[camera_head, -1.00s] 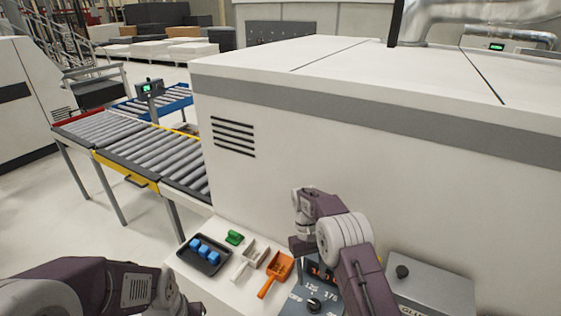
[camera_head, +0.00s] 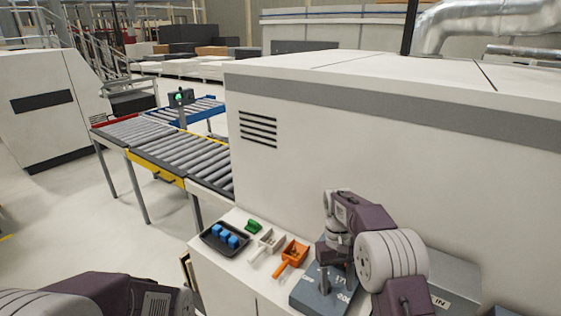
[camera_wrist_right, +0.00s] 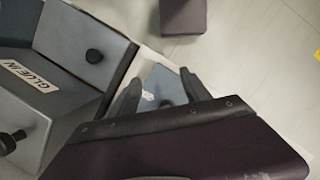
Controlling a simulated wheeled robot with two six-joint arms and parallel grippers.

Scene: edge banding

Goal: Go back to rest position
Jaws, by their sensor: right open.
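My right arm comes in from the lower right in the head view, with its wrist bent down over a grey-blue control box. My right gripper (camera_head: 323,276) points down there, small and partly merged with the box. In the right wrist view the gripper's (camera_wrist_right: 160,88) two dark fingers stand apart with nothing held between them. A grey-blue panel shows behind the fingers. My left arm's purple and white link shows at the lower left of the head view; its gripper is out of the picture.
A white counter (camera_head: 215,266) holds a black tray (camera_head: 210,244) with blue blocks, a green item (camera_head: 254,226), a white scoop (camera_head: 268,239) and an orange scoop (camera_head: 292,256). A large white machine (camera_head: 400,150) stands behind. A roller conveyor (camera_head: 185,150) is at the left. Grey GLUE IN box (camera_wrist_right: 60,90).

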